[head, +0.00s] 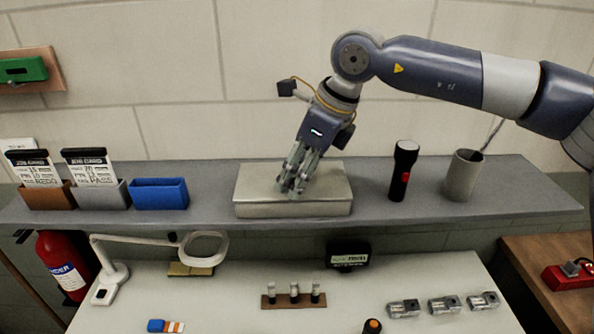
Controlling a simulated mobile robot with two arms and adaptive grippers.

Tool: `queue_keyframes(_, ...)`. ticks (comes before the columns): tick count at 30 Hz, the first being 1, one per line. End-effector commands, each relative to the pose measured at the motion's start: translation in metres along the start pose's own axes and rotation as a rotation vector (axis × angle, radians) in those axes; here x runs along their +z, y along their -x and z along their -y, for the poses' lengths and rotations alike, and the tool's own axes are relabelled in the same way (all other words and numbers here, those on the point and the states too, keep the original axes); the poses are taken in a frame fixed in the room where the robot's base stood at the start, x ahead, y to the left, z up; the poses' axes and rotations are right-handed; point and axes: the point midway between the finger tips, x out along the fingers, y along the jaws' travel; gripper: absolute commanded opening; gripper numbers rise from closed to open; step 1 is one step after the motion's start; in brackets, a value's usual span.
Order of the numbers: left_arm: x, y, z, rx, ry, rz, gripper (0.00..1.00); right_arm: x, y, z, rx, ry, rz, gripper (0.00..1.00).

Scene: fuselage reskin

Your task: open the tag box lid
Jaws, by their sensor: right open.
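The tag box is a pale beige box (245,211) on the grey shelf, in the middle of the head view. Its flat lid (330,182) lies closed on top. My right gripper (291,188) points down over the lid, near its middle. Its fingers are at or just above the lid surface; I cannot tell whether they touch it. The gripper is open with nothing visible between the fingers. The fingers hide part of the lid. My left gripper is not in view.
On the shelf (520,192), a blue bin (160,194) and two tag holders stand left of the box. A black flashlight (402,172) and a cup (463,176) stand to the right. A magnifier lamp (112,280) and several small parts are on the white table (240,310) below.

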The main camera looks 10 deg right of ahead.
Motion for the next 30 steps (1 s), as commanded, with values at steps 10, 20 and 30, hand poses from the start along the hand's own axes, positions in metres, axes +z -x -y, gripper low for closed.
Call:
queue_keyframes(10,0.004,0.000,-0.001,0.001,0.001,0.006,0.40,0.000,0.000,0.000,0.000,0.001,0.000,0.00)
queue_keyframes(20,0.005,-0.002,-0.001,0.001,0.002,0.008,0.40,0.004,0.006,0.003,-0.001,0.001,0.003,0.00)
queue_keyframes(30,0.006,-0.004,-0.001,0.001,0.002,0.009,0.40,0.019,0.027,0.019,-0.003,-0.003,0.007,0.00)
